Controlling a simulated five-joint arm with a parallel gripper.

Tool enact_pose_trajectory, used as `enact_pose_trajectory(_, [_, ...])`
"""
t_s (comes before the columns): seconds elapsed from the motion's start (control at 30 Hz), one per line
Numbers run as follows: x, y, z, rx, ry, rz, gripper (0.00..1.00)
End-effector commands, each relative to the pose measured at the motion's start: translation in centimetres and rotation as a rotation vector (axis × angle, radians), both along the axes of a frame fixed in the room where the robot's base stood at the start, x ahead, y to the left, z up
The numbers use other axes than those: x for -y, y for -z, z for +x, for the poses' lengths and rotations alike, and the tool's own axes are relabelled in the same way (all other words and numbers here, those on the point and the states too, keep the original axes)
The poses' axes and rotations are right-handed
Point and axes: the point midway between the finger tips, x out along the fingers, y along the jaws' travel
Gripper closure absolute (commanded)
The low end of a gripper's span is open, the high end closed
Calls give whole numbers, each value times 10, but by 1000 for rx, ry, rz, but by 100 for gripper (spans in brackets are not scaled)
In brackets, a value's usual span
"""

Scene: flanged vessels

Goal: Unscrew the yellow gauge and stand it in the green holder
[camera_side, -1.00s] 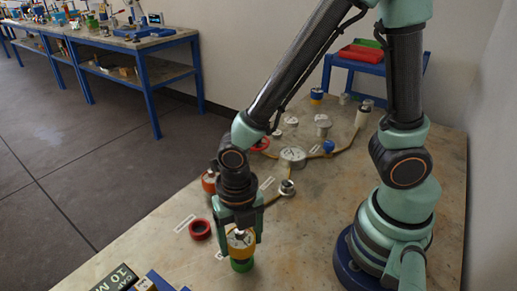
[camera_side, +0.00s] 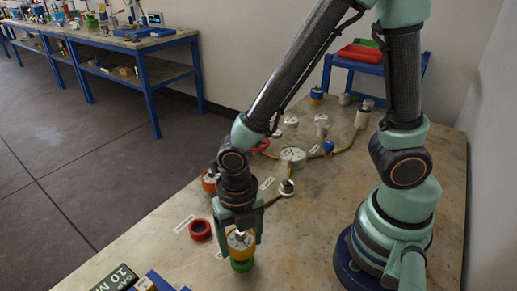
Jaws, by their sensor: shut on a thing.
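The yellow gauge (camera_side: 240,241) is upright between the fingers of my gripper (camera_side: 240,239), which is shut on it. The green holder (camera_side: 242,265) is directly below the gauge, near the front of the table. The gauge's lower end meets the holder's top in this view; how deep it sits inside cannot be told. My gripper points straight down, and its wrist hides what is right behind it.
A red ring (camera_side: 200,230) lies just left of my gripper. Behind are an orange-red vessel (camera_side: 209,183), a grey flanged hub (camera_side: 292,157) with pipes and a blue part (camera_side: 328,146). Dark boxes (camera_side: 120,279) stand at the front left.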

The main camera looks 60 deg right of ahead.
Motion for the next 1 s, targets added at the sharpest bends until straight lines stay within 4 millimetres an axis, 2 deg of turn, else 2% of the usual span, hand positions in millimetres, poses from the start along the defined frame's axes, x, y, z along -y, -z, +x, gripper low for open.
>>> enact_pose_trajectory(1.0, [0,24,0,0,0,0,93])
